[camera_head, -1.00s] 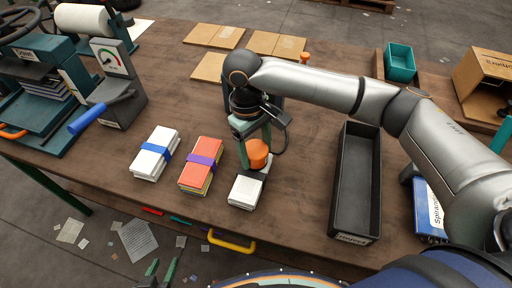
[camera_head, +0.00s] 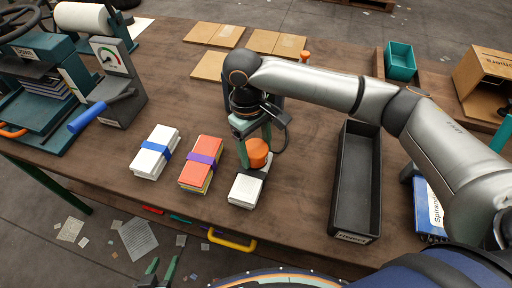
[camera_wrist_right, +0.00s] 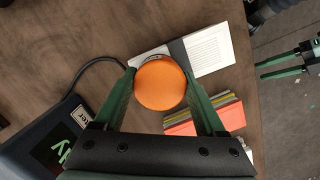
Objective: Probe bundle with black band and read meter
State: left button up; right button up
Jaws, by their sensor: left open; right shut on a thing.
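My right gripper (camera_head: 256,150) is shut on an orange round-topped probe (camera_head: 258,158); the right wrist view shows the orange top (camera_wrist_right: 161,85) between the fingers. The probe is over the far end of a white bundle (camera_head: 245,191), whose black band (camera_wrist_right: 178,51) shows beside it in the right wrist view. I cannot tell whether the probe touches the bundle. A thin dark cable (camera_wrist_right: 92,66) runs from the probe. My left gripper (camera_head: 160,274) is open and empty at the bottom edge.
A white bundle with blue band (camera_head: 155,152) and an orange-topped bundle with purple band (camera_head: 201,164) lie to the left. A long black tray (camera_head: 340,205) is to the right. A teal bin (camera_head: 400,61) and cardboard box (camera_head: 485,84) stand farther back. Brown sheets (camera_head: 215,35) lie behind.

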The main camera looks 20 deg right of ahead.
notch_tip(320, 180, up, 6)
jog(key=p, duration=0.7)
jog(key=shift+p, duration=0.4)
jog(key=shift+r+p, duration=0.8)
jog(key=shift+r, duration=0.25)
pick_arm(q)
notch_tip(320, 180, up, 9)
jog(key=shift+r, duration=0.15)
